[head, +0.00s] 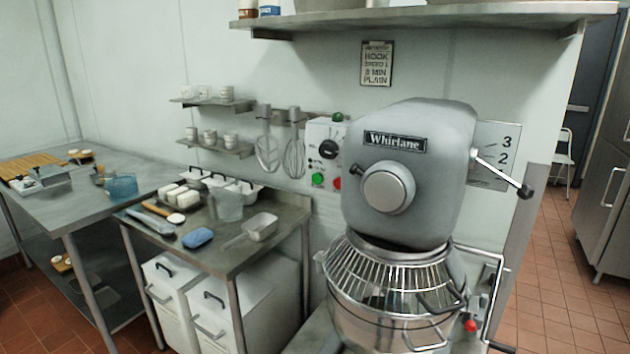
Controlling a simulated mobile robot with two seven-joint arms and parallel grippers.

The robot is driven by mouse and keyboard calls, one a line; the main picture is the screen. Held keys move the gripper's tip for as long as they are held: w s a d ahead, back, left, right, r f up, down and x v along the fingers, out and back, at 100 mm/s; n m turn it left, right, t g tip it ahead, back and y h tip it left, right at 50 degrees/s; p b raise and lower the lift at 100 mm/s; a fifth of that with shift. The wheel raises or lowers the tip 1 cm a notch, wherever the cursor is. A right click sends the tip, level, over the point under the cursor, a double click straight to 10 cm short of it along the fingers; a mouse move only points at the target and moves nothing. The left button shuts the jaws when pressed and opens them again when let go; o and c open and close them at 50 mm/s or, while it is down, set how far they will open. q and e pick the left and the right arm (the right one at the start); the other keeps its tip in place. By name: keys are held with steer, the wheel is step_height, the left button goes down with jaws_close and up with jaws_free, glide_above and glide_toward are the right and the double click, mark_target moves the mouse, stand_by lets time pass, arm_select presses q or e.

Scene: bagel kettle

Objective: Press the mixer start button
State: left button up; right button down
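The grey Whirlane mixer (440,165) stands right of centre, with a wire guard (385,275) over its steel bowl (395,325). A white control panel (325,140) is on the wall just left of the mixer head. Low on the panel is a round green button (318,179), with a red button (337,183) to its right, partly behind the mixer. A dark knob sits above them, and another small green item is at the panel's top. Neither of my grippers shows in the head view.
A steel table (285,225) with a clear jug (228,204), blue sponge (198,237) and metal pan (260,226) stands left of the mixer. White bins (255,312) sit beneath. A speed lever (505,175) sticks out right of the mixer head. Tiled floor is free at right.

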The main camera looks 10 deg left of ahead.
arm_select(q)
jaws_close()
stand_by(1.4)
